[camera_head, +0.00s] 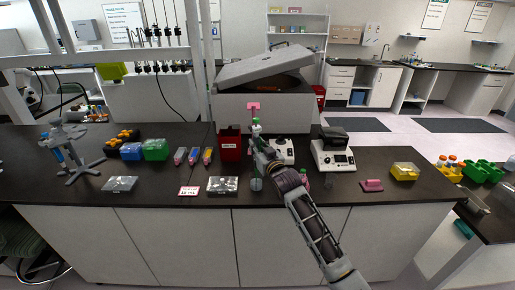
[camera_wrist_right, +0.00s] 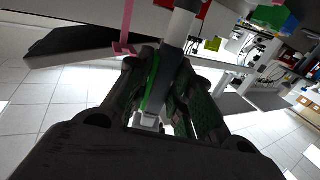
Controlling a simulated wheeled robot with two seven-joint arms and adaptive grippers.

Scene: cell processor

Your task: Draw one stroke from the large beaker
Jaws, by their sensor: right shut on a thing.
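My right gripper (camera_head: 258,147) is above the black bench, in front of the grey machine. It is shut on a pipette with a white and grey body and a green part; the pipette (camera_wrist_right: 172,60) stands between the fingers in the right wrist view. A pink piece (camera_head: 254,106) shows above the gripper, and pink also shows beside the pipette in the wrist view. A small clear vessel (camera_head: 256,184) stands on the bench just below the gripper; I cannot tell if it is the large beaker. The pipette tip is hidden. My left gripper is not in view.
A dark red bin (camera_head: 230,144) stands close left of the gripper. A white device (camera_head: 333,156) stands to the right, and a grey machine with a tilted lid (camera_head: 266,66) behind. Blue (camera_head: 131,151) and green (camera_head: 155,149) racks and a pipette stand (camera_head: 72,150) are left.

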